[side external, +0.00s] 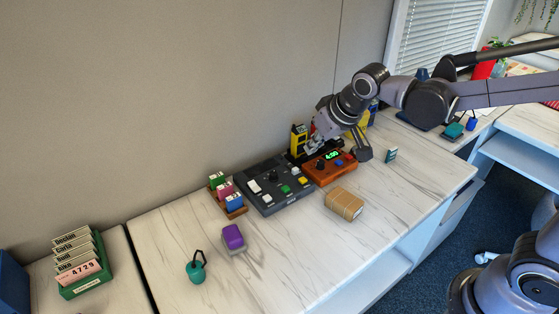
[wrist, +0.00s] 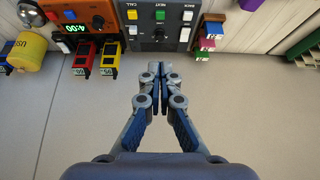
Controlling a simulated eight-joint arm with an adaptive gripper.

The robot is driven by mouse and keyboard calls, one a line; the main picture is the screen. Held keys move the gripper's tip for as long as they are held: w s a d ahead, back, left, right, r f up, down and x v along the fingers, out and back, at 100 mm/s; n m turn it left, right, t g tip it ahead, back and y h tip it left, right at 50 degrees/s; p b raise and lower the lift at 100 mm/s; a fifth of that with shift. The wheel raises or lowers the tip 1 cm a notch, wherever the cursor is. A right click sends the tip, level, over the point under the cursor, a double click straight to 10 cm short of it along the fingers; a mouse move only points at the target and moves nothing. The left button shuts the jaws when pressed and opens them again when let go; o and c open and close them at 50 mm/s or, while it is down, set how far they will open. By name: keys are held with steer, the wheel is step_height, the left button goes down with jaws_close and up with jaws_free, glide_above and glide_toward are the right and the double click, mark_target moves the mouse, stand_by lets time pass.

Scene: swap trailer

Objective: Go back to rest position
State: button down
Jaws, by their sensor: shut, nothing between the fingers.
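My gripper (side external: 313,138) hangs at the end of my arm near the wall, above the back of the worktop, over the area by the orange timer box (side external: 330,167). In the wrist view my gripper (wrist: 160,72) is shut, its two fingers together with nothing between them. The dark control panel (wrist: 158,36) with coloured buttons lies beyond the fingertips in that view. In the side view, this panel (side external: 262,197) sits left of the orange box, whose green display is lit.
Small coloured blocks (side external: 218,181) stand in a brown rack. A tan parcel (side external: 345,203), a purple-topped block (side external: 233,236) and a teal padlock-like item (side external: 196,269) lie on the marbled worktop (side external: 300,262). A green card holder (side external: 86,282) stands far left. The front worktop has free room.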

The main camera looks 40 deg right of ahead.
steer(key=s+d, duration=0.3)
steer(key=s, duration=0.4)
steer(key=s+d+f+t, duration=0.1)
steer(key=s+d, duration=0.2)
steer(key=s, duration=0.4)
steer(key=shift+s+d, duration=0.15)
steer(key=shift+s, duration=0.25)
